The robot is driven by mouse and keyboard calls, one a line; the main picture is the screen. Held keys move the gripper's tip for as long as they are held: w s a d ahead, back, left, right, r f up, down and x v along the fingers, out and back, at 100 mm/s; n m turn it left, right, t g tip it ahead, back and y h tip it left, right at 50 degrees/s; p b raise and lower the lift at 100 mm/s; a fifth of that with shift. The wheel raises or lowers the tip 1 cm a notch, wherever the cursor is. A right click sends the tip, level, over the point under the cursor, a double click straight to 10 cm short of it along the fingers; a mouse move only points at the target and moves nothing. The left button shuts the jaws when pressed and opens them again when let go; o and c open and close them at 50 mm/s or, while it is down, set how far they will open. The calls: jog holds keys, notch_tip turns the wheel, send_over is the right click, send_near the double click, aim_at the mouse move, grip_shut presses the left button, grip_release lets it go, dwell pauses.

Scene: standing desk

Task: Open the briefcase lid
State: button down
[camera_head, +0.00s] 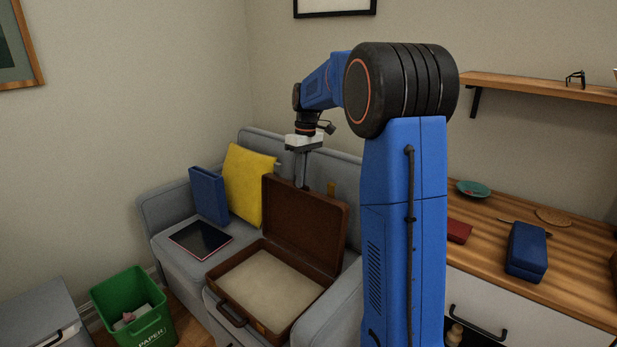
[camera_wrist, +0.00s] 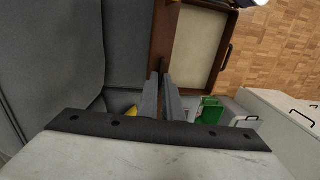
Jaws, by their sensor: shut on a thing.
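The brown briefcase (camera_head: 229,301) rests on the grey sofa seat, its beige-lined base facing up. Its lid (camera_head: 305,225) stands raised, roughly upright, along the sofa-back side. My gripper (camera_head: 301,184) is at the lid's top edge, pointing down, shut on the lid. In the wrist view the two fingers of my gripper (camera_wrist: 162,78) come together at the lid's edge (camera_wrist: 160,42). The beige lining (camera_wrist: 200,40) and the briefcase's dark handle (camera_wrist: 227,57) show beyond it. The exact contact of the fingertips is partly hidden.
The sofa (camera_head: 165,208) also holds a yellow cushion (camera_head: 247,184), a blue box-like item (camera_head: 208,195) and a dark tablet (camera_head: 200,239). A green paper bin (camera_head: 134,312) stands on the floor in front. A wooden counter (camera_head: 490,245) is at the right.

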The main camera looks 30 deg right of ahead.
jog(key=shift+s+a+r, duration=0.1)
jog(key=shift+s+a, duration=0.1)
jog(key=shift+a, duration=0.3)
jog(key=shift+s+a, duration=0.15)
jog(key=shift+a, duration=0.3)
jog(key=c, duration=1.9)
grip_release()
jog(key=shift+c, duration=0.2)
jog(key=shift+r, duration=0.1)
notch_tip(320, 180, up, 17)
jog(key=d, duration=0.2)
jog(key=shift+w, duration=0.4)
jog(key=shift+d, duration=0.1)
